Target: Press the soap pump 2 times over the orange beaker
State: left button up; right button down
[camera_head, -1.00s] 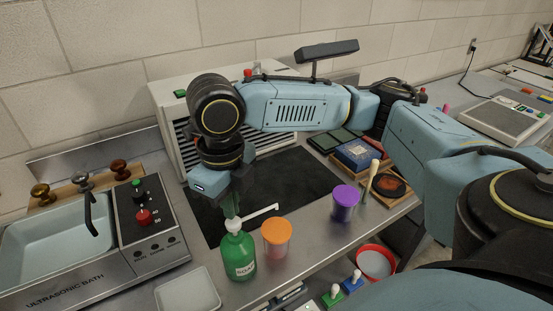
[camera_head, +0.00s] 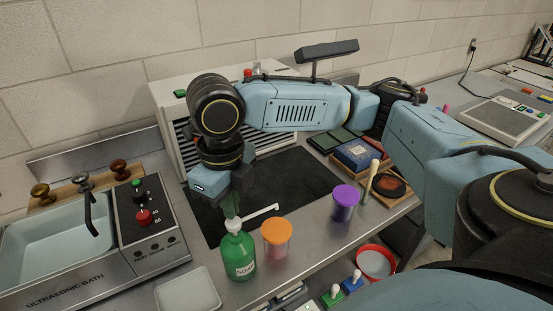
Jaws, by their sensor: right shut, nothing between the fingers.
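The green soap bottle (camera_head: 239,257) stands upright on the steel counter, with a white pump head (camera_head: 234,225) whose spout points right. The orange beaker (camera_head: 277,238) stands just right of the bottle, below the spout's end. My right gripper (camera_head: 229,212) points down directly above the pump head. Its fingers are shut with nothing between them. The tips are at or very close to the top of the pump; I cannot tell whether they touch. My left gripper is not in view.
A purple-lidded beaker (camera_head: 344,203) stands to the right. An ultrasonic bath (camera_head: 150,225) is on the left, with a pale tray (camera_head: 187,292) in front of it. A black mat (camera_head: 300,180) lies behind. A red-rimmed bin (camera_head: 375,262) sits below the counter edge.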

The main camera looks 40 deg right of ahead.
jog(key=shift+f, duration=0.15)
jog(key=shift+f+b, duration=0.35)
jog(key=shift+f, duration=1.05)
jog(key=shift+r+p, duration=1.55)
jog(key=shift+p, duration=0.25)
jog(key=shift+f, duration=0.15)
